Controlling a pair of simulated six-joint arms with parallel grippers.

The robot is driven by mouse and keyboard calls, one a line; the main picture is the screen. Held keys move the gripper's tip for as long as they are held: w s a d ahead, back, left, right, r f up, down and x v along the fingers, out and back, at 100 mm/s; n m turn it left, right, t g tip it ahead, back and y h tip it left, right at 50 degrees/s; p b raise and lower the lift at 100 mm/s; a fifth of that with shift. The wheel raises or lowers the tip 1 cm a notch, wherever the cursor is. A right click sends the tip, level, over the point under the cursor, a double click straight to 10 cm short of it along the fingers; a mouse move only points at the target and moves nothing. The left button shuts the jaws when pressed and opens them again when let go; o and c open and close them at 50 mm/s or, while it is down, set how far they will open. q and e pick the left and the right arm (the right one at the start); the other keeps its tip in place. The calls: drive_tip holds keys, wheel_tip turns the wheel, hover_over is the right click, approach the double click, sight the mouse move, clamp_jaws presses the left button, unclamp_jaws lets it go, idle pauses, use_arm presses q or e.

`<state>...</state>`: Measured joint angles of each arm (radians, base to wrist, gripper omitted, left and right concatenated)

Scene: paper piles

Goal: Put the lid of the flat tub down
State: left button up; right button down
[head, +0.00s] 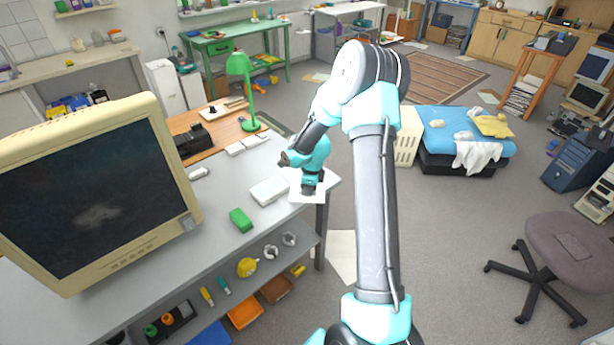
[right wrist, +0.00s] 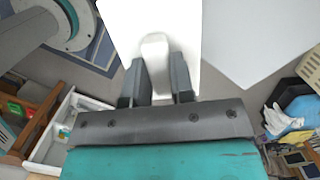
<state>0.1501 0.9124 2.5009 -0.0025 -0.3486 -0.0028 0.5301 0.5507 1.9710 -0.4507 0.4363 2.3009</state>
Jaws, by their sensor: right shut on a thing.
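My right gripper (head: 309,190) is shut on the lid, a thin flat white plate (head: 326,183), and holds it at the right corner of the grey desk. In the right wrist view the lid (right wrist: 188,30) has a pale raised grip (right wrist: 156,55) between my right gripper's fingers (right wrist: 155,85). A low white box (head: 268,189), which looks like the flat tub, lies on the desk just left of the lid. Its inside is not clear in the head view. The gap under the lid is hard to judge. My left gripper is not in view.
The grey desk (head: 205,250) carries a green block (head: 241,219) in front of the box and a large cream monitor (head: 90,190) at left. A green lamp (head: 243,90) stands behind. A white sheet (head: 341,257) lies on the floor beside the desk.

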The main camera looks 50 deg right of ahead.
drive_tip(key=w+d, duration=0.3)
drive_tip(key=d, duration=0.1)
drive_tip(key=w+d+f, duration=0.1)
drive_tip(key=w+d, duration=0.6)
drive_tip(key=shift+w+d+f, duration=0.1)
drive_tip(key=shift+d+f, duration=0.1)
drive_tip(key=shift+d, duration=0.1)
drive_tip(key=shift+w, duration=0.1)
drive_tip(key=shift+w+d+f, duration=0.1)
drive_tip(key=shift+d+f, duration=0.1)
drive_tip(key=shift+f, duration=1.6)
drive_tip(key=shift+f, duration=0.15)
drive_tip(key=c, duration=1)
unclamp_jaws()
